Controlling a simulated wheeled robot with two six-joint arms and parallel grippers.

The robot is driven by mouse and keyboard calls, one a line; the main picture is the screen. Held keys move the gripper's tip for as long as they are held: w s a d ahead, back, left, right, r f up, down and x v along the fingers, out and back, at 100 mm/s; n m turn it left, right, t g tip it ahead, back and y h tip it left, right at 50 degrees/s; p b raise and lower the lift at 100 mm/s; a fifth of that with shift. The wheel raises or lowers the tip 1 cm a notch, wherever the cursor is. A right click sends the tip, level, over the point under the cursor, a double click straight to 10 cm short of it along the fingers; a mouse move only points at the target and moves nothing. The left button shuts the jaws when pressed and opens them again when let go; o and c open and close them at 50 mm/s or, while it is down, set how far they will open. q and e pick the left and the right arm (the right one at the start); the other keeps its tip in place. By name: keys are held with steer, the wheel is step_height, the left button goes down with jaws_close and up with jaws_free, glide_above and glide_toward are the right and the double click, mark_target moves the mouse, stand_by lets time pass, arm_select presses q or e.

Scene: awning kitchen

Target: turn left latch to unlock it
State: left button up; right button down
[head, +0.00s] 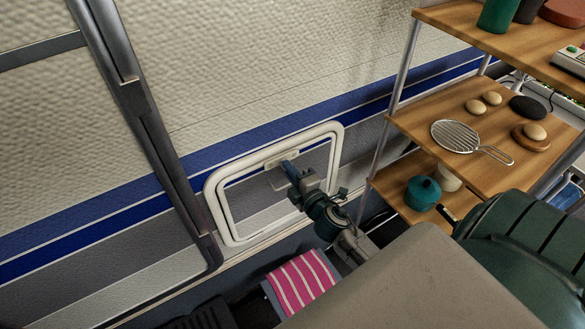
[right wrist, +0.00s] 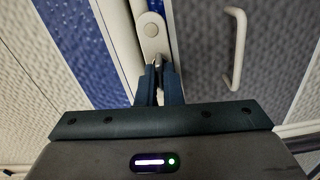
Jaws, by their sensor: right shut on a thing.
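A white-framed hatch (head: 338,150) is set in the trailer's striped wall. A pale latch (head: 281,158) sits at the top of its frame. In the right wrist view the latch (right wrist: 152,28) is a pale plate with a round pivot and a small metallic lower end. My right gripper (head: 287,167) reaches up to the latch from below right. In the right wrist view the fingertips of my right gripper (right wrist: 158,72) are shut on the latch's lower end and partly hide it. My left gripper is out of view.
A white handle (right wrist: 237,48) is right of the latch in the wrist view. Wooden shelves (head: 505,165) with a strainer (head: 456,135) and a teal pot (head: 423,193) stand at right. A pink striped towel (head: 302,282) hangs below the hatch. A dark rail (head: 150,120) runs down the wall at left.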

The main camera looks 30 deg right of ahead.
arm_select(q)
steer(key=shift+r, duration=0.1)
arm_select(e)
steer(key=shift+n, duration=0.5)
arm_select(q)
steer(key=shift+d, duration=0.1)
arm_select(e)
steer(key=c, duration=1.6)
jaws_free()
steer(key=shift+d, duration=0.2)
steer(key=shift+s+a, duration=0.1)
